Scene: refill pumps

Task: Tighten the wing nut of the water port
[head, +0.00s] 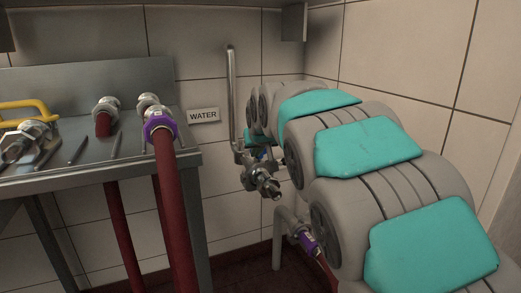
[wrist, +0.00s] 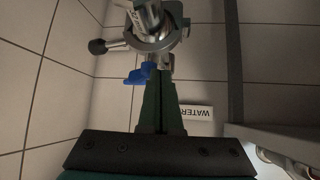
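The water port is a metal fitting (head: 262,180) on an upright pipe, below and right of the WATER sign (head: 203,115). Only a small blue bit of its wing nut (head: 262,153) shows in the head view, beside my arm. In the wrist view the blue wing nut (wrist: 136,77) lies under the metal clamp (wrist: 158,40). My gripper (wrist: 160,72) has its two dark green fingers together, tips just right of the blue wing and very close to it. I cannot tell whether they touch it. My arm hides the gripper in the head view.
A steel table (head: 100,174) on the left carries a yellow-handled tool (head: 25,106) and metal fittings. A red hose (head: 176,215) with a purple collar hangs at its edge. Another purple-collared coupling (head: 308,240) sits low beside my arm. Tiled walls stand close behind the port.

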